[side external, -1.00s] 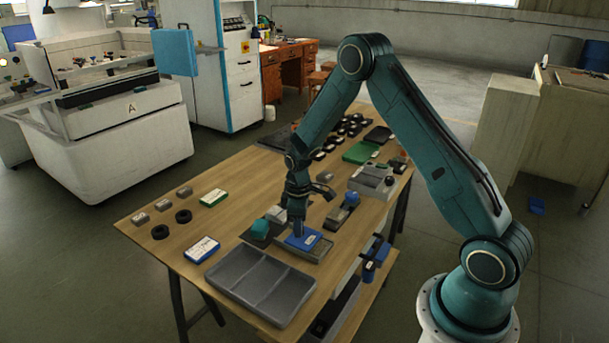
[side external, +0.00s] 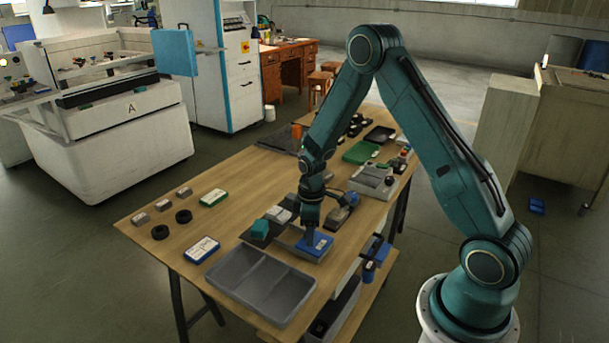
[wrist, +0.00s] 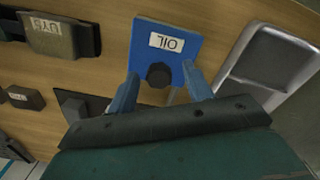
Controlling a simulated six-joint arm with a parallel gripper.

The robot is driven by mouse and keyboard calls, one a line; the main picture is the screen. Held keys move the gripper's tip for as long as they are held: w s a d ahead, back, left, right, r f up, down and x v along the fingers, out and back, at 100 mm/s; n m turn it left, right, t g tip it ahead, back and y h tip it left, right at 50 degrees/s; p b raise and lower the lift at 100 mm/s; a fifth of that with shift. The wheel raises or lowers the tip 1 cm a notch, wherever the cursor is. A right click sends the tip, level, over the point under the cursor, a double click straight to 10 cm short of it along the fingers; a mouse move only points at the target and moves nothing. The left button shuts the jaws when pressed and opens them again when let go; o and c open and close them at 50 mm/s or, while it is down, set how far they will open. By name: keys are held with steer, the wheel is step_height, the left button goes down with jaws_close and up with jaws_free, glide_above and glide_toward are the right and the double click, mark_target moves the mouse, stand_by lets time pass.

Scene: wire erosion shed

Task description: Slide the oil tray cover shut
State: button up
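The oil tray cover (side external: 322,241) is a flat blue plate with a white label reading OIL and a dark round knob (wrist: 159,75). It lies on a grey tray (side external: 285,241), at the tray's right end in the side view. Grey tray shows left of the cover there. In the wrist view, my gripper (wrist: 161,76) points down over the cover, with its blue fingers apart on either side of the knob. Gaps show between knob and fingers. The side view also shows my gripper (side external: 310,241) low at the cover's left part, hiding some of the tray.
A grey compartment tray (side external: 225,277) stands close in front. A teal block (side external: 260,228) is to the left, and a blue-edged labelled box (side external: 201,249) farther left. A grey box (side external: 373,180) stands behind to the right.

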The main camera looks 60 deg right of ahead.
step_height(320, 180, up, 14)
stand_by(1.0)
steer(key=s+a+r+m+t, duration=0.1)
steer(key=s+a+r, duration=0.3)
steer(key=r, duration=0.3)
steer(key=s+a+r+m+t, duration=0.1)
steer(key=s+a+r+t, duration=0.15)
steer(key=s+r, duration=0.3)
steer(key=s+a+r+m+t, duration=0.1)
steer(key=s+a+r, duration=0.1)
steer(key=s, duration=0.4)
steer(key=s+a+r+m+t, duration=0.1)
steer(key=s+a+r+m, duration=0.1)
steer(key=s, duration=0.4)
steer(key=shift+s+a+r, duration=0.35)
steer(key=shift+s+a, duration=0.05)
steer(key=shift+a, duration=0.35)
steer(key=shift+o, duration=0.2)
